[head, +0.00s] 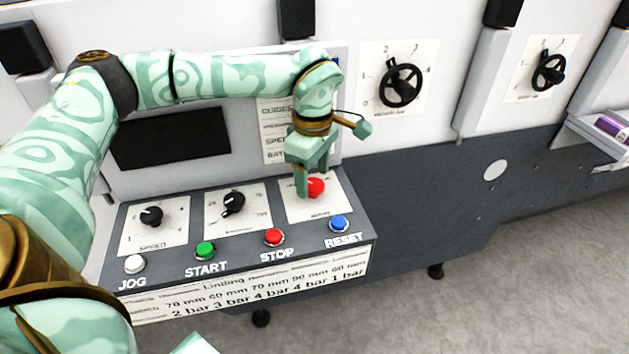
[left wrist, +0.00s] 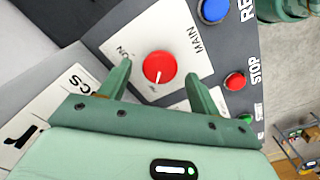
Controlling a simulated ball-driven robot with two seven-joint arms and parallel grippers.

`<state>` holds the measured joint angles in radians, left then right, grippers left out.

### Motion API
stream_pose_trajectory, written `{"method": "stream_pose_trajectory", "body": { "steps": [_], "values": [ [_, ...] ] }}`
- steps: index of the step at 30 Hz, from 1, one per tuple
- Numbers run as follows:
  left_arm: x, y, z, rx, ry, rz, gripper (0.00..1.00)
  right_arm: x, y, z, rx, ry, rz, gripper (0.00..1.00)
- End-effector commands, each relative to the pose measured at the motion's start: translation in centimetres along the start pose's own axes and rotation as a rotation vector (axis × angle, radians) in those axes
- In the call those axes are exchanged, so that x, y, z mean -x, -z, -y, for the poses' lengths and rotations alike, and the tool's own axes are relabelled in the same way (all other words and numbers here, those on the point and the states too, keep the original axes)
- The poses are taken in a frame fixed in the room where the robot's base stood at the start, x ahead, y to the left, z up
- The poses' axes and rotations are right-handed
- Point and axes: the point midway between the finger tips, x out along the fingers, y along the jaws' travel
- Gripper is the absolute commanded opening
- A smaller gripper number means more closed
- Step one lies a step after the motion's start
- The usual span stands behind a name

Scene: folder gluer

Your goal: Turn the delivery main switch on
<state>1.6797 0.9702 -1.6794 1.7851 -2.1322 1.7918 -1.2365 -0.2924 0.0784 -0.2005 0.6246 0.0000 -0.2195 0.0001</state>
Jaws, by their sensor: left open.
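The main switch (head: 315,187) is a red round knob on a white plate at the right end of the sloped control panel (head: 368,215). In the left wrist view the red knob (left wrist: 159,68) carries a white pointer line, with "MAIN" and a partly hidden "ON" printed on its plate. My left gripper (head: 312,192) is right over the knob, pointing down. In the left wrist view its two fingers (left wrist: 160,85) are open, one on each side of the knob, with visible gaps. My right gripper is not in view.
The panel also holds a speed knob (head: 151,215), another black knob (head: 233,203), and the JOG (head: 135,264), START (head: 205,250), STOP (head: 274,237) and RESET (head: 338,224) buttons. A dark screen (head: 170,137) stands behind. Black handwheels (head: 399,83) are on the machine wall to the right.

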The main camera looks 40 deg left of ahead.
Motion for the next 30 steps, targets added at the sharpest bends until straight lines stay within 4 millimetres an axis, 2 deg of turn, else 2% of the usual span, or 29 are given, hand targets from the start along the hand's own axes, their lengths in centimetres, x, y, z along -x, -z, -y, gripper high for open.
{"method": "stream_pose_trajectory", "body": {
  "steps": [4,13,18,25,30],
  "values": [
    [-1.2,0.0,0.0,0.000,0.001,0.000,0.63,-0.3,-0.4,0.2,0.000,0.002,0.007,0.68],
    [-1.4,0.0,0.0,0.000,-0.001,0.001,0.63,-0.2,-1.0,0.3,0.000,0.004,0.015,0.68],
    [-1.3,0.0,0.0,0.000,-0.001,0.001,0.18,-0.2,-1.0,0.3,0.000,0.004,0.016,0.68],
    [-1.2,0.0,0.0,-0.009,-0.001,0.001,0.18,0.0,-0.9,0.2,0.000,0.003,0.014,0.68],
    [-0.9,0.0,0.0,-0.054,-0.002,0.000,0.18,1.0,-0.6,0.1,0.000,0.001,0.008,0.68]
  ]
}}
